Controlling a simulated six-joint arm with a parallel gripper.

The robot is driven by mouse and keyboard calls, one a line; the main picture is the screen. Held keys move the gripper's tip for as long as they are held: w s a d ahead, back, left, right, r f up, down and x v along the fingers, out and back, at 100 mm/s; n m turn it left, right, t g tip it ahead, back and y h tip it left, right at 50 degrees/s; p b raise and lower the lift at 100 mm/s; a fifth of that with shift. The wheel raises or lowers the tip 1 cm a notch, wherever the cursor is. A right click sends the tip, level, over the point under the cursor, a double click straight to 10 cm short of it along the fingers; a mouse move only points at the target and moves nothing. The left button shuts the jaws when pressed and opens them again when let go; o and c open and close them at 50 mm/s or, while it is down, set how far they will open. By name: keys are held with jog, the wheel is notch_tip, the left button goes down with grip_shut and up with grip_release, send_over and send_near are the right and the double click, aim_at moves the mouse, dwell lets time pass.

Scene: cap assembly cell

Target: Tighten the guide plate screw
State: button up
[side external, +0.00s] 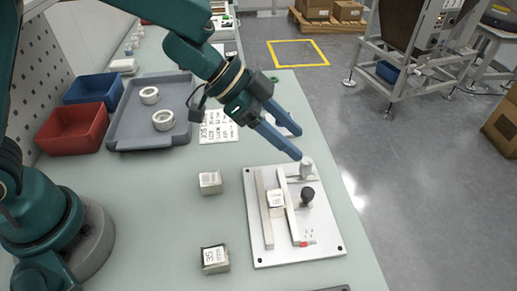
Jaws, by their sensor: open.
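A pale metal fixture plate (325,250) lies on the bench and carries two parallel guide bars, a left bar (264,220) and a right bar (293,228). A small labelled block (276,197) sits between the bars. Right of the right bar stand a black round knob (307,194) and a silver cylindrical post (307,168); I cannot tell which is the guide plate screw. My gripper (297,144) is open and empty, its two blue fingers apart. One fingertip appears just above and left of the silver post; contact cannot be told.
Two labelled blocks (210,182) (215,259) stand left of the plate. A grey tray (135,128) holds two white rings, beside a red bin (75,128) and a blue bin (93,88). A printed sheet (216,127) lies behind my gripper. The bench between blocks and plate is clear.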

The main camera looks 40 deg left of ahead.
aim_at(306, 160)
notch_tip(306, 160, down, 2)
jog(key=shift+d+f, duration=0.1)
jog(key=shift+f, duration=0.15)
jog(key=shift+x, duration=2.45)
grip_shut()
